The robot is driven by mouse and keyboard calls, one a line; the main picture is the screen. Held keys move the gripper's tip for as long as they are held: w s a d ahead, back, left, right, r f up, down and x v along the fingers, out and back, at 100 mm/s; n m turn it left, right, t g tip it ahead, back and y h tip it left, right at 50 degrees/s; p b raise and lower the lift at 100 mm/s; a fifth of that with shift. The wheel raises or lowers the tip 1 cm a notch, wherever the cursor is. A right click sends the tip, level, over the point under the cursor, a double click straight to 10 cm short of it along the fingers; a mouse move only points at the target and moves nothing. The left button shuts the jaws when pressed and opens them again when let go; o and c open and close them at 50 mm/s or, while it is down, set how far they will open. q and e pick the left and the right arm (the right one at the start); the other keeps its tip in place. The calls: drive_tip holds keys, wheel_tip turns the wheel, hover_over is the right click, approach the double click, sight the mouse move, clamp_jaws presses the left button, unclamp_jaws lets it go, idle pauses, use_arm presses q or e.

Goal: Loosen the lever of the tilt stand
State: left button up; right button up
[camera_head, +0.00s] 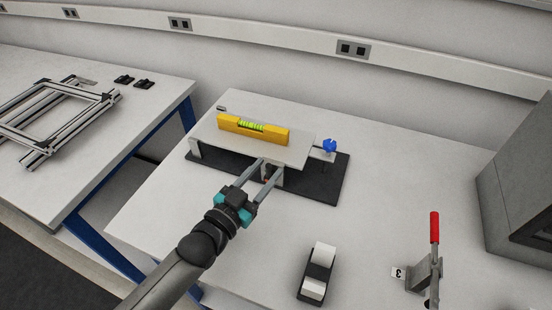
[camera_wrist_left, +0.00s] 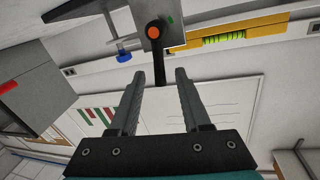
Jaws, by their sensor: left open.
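The tilt stand has a black base (camera_head: 325,190), a light grey tilting plate (camera_head: 300,152) and a blue knob (camera_head: 329,146) at its right end. A yellow spirit level (camera_head: 275,135) lies on the plate. The lever (camera_wrist_left: 159,68) shows in the left wrist view as a black arm with an orange hub (camera_wrist_left: 153,30), beside a small green mark. My left gripper (camera_head: 270,166) is open at the front of the stand, and the lever's end lies between its fingertips (camera_wrist_left: 158,75). I cannot tell whether either finger touches it. My right gripper is out of view.
A black and white block-like object (camera_head: 317,272) and a red-handled clamp (camera_head: 434,228) with a tag stand on the table in front. A grey box (camera_head: 520,180) is at the right. The left table holds an aluminium frame (camera_head: 60,112) and two small black parts.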

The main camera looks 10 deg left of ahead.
use_arm(q)
drive_tip(key=shift+x, duration=2.5)
clamp_jaws()
